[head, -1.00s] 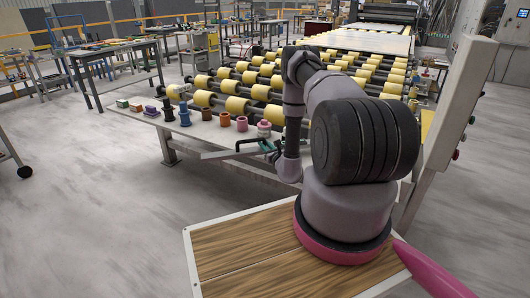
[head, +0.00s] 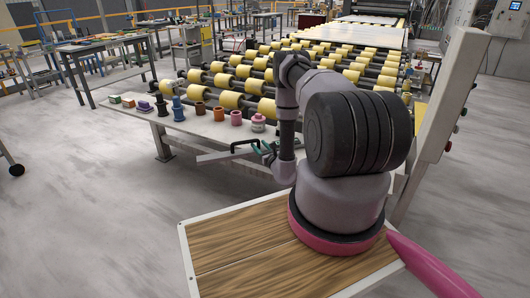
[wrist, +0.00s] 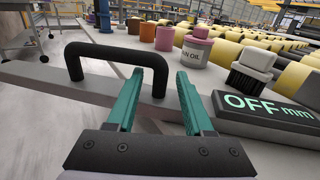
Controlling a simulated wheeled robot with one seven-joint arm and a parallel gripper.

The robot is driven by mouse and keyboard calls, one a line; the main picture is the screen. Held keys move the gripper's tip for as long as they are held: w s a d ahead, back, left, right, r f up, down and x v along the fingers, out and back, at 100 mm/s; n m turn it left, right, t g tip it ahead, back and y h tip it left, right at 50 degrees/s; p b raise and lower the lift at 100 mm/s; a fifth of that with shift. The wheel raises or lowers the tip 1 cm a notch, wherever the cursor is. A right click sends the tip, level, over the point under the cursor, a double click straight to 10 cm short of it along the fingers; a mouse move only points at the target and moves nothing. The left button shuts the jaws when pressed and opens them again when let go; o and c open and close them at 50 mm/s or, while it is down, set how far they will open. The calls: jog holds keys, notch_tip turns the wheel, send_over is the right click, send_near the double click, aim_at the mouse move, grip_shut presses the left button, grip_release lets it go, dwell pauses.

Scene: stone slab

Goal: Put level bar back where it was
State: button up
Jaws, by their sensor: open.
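The level bar (head: 213,157) is a long, thin, light grey bar with a black handle (head: 246,146), at the near edge of the slab. In the wrist view the black handle (wrist: 116,50) arches over the grey bar (wrist: 35,74), which runs off to the left. My gripper (head: 266,149) is at the handle. In the wrist view its teal fingers (wrist: 160,72) are apart, with the handle's right leg between them. I cannot tell whether they touch it. Part of the bar is hidden behind my gripper.
Close right of my gripper are a brush (wrist: 252,70) and a dark "OFF mm" display block (wrist: 265,112). Yellow rollers (head: 260,105) lie behind.

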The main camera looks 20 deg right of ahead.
jog(key=s, duration=1.1)
jog(key=w+a+r+n+y, duration=0.2)
jog(key=a+r+y, duration=0.1)
jog(key=r, duration=0.3)
jog(key=w+a+r+n+g+y, duration=0.1)
jog(key=w+a+r+n+y, duration=0.15)
jog(key=r, duration=0.35)
jog(key=w+a+r+n+y, duration=0.2)
jog(key=a+r+y, duration=0.15)
jog(key=r, duration=0.25)
jog(key=s+a+r+n+g+y, duration=0.35)
jog(key=a+r+n+g, duration=0.2)
jog(key=r, duration=0.35)
jog(key=s+a+r+n+g+y, duration=0.35)
jog(key=a+r+n+g, duration=0.2)
jog(key=r, duration=0.25)
jog(key=s+a+r+n+g+h, duration=0.1)
jog(key=s+r+n+g+h, duration=0.3)
jog(key=s, duration=0.4)
jog(key=s+a+r+n+g+h, duration=0.2)
jog(key=s+r+n+g+h, duration=0.1)
jog(key=s+r+n, duration=0.5)
jog(key=s+d+r+n+t+h, duration=0.1)
jog(key=s+d+r+t+h, duration=0.6)
jog(key=s+d+t+h, duration=0.1)
jog(key=shift+s+d, duration=0.25)
jog(key=shift+d, duration=0.55)
